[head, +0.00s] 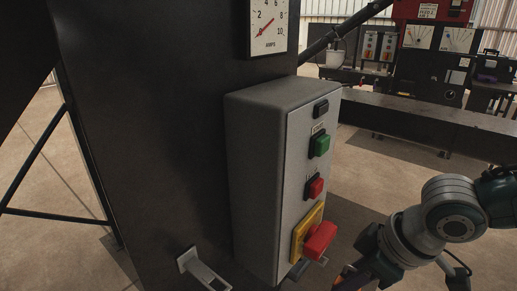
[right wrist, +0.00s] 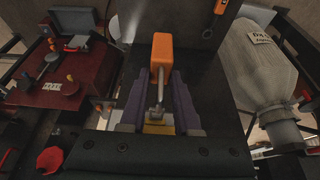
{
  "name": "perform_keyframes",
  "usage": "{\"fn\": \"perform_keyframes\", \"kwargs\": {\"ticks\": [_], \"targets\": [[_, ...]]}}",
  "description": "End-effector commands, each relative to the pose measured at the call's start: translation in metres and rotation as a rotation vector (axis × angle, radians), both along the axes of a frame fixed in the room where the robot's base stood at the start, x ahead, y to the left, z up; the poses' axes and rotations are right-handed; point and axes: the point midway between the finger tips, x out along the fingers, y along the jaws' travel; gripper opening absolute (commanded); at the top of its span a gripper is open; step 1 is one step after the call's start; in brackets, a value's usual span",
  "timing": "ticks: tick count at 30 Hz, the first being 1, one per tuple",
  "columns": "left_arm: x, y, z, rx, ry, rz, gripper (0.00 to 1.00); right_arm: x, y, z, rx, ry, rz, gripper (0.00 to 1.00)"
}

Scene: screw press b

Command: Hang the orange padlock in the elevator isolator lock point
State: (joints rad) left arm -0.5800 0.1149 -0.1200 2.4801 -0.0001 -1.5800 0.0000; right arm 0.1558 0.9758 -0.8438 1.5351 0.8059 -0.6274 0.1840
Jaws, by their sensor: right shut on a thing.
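The isolator is a red rotary handle (head: 320,241) on a yellow plate (head: 299,239), low on the front of a grey control box (head: 258,180) in the head view. My right gripper (right wrist: 159,88) shows in the right wrist view, with purple fingers shut on the orange padlock (right wrist: 161,50). The padlock's orange body is at the far end, and its metal shackle lies between the fingers. In the head view my right arm comes in from the lower right, with its hand at the bottom edge, right of the isolator and apart from it. My left gripper is out of view.
The box also carries a green button (head: 322,145), a red button (head: 315,188) and a black switch (head: 321,108). It is mounted on a dark column (head: 140,120) below an amps meter (head: 268,27). A metal bracket (head: 203,270) sticks out at lower left.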

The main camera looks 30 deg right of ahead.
Motion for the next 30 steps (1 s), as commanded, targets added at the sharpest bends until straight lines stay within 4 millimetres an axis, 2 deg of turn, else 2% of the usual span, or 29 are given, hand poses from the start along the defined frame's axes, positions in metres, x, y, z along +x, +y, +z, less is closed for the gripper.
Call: {"fn": "perform_keyframes", "kwargs": {"ticks": [20, 30], "targets": [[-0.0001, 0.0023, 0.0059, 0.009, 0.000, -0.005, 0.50, 0.0006, 0.0001, 0.0007, 0.001, -0.001, -0.001, 0.00], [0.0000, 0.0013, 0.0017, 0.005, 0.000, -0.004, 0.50, 0.0099, 0.0032, -0.0001, 0.001, -0.002, 0.000, 0.00]]}}
